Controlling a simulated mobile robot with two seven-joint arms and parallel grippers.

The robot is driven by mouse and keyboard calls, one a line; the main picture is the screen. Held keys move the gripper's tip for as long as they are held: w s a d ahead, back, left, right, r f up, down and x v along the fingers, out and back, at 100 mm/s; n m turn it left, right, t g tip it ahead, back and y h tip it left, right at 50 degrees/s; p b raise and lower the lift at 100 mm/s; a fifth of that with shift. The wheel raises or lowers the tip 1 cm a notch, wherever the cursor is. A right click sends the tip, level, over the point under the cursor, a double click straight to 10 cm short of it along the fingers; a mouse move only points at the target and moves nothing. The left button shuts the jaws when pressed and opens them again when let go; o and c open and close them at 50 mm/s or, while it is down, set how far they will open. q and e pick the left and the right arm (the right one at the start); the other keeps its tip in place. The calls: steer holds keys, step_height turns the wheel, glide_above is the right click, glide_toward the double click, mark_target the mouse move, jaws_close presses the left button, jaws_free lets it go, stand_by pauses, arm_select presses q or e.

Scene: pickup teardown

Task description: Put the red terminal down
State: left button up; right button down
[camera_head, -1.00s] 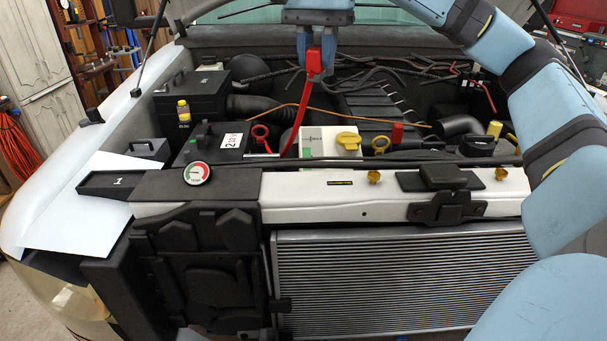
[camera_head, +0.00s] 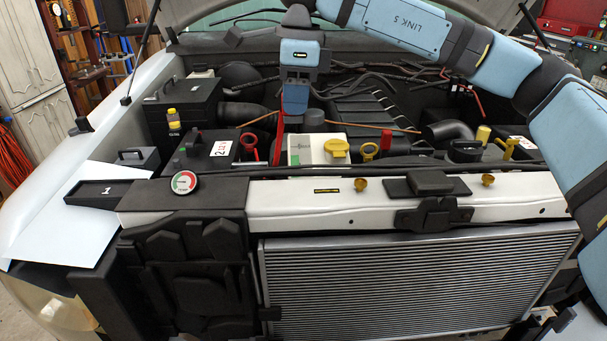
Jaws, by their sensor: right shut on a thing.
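My right gripper (camera_head: 295,108) hangs from the top centre, pointing down over the engine bay just behind the white-topped battery (camera_head: 308,152). The terminal's red cable (camera_head: 279,128) runs down at the left of the fingers, to the left of the battery. Whether the terminal touches anything beneath it cannot be told. My left gripper is not in view.

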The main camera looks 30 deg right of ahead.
step_height(320, 180, down, 14)
steer(key=shift+r+p, duration=0.1)
steer(key=shift+p, duration=0.8)
steer(key=shift+d+f, duration=0.1)
steer(key=shift+f, duration=0.25)
steer(key=shift+f+b, duration=0.2)
steer(key=shift+b, duration=0.1)
steer(key=c, duration=0.9)
jaws_free()
steer(key=shift+r, duration=0.1)
